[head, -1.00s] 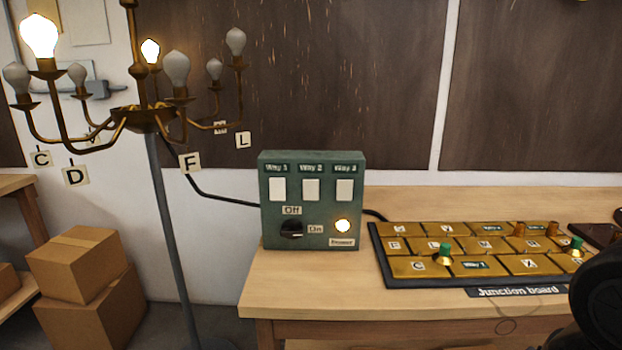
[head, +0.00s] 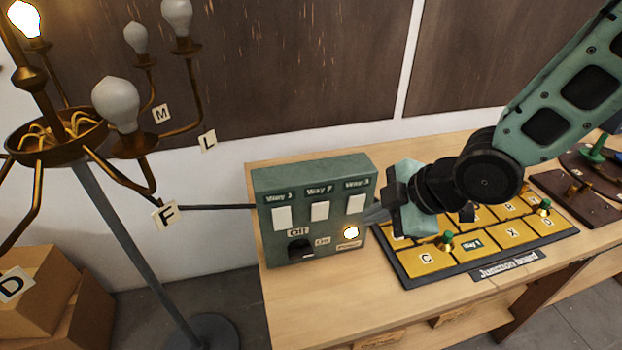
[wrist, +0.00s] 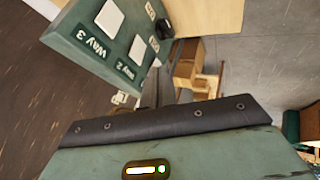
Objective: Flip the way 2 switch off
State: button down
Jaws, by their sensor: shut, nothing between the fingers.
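The green switch box (head: 262,225) stands on the bench, with Way 1, Way 2 and Way 3 labels above three white switches. The way 2 switch (head: 319,211) is the middle one; it also shows in the wrist view (wrist: 138,48), beside the Way 2 label. Its tilt is too small to tell. My gripper (head: 376,215) is shut and empty, its tips just right of the box near the way 3 switch (head: 356,204). I cannot tell whether they touch the box. In the wrist view the gripper's body fills the bottom and its fingertips do not show.
The round lamp (head: 351,233) on the box glows. A dark knob (head: 301,248) sits below the Off label. The chandelier (head: 60,135) stands left, with one lit bulb (head: 24,19) in view. The junction board (head: 430,283) lies right, under my arm.

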aim_at(320, 211)
jog(key=shift+w+a+r, duration=0.2)
jog(key=shift+w+a, duration=0.1)
jog(key=shift+f, duration=0.1)
jog(key=w+a+f+p, duration=0.3)
jog(key=w+a+f, duration=0.3)
jog(key=w+f, duration=0.1)
jog(key=shift+w, duration=0.2)
dwell(0.4)
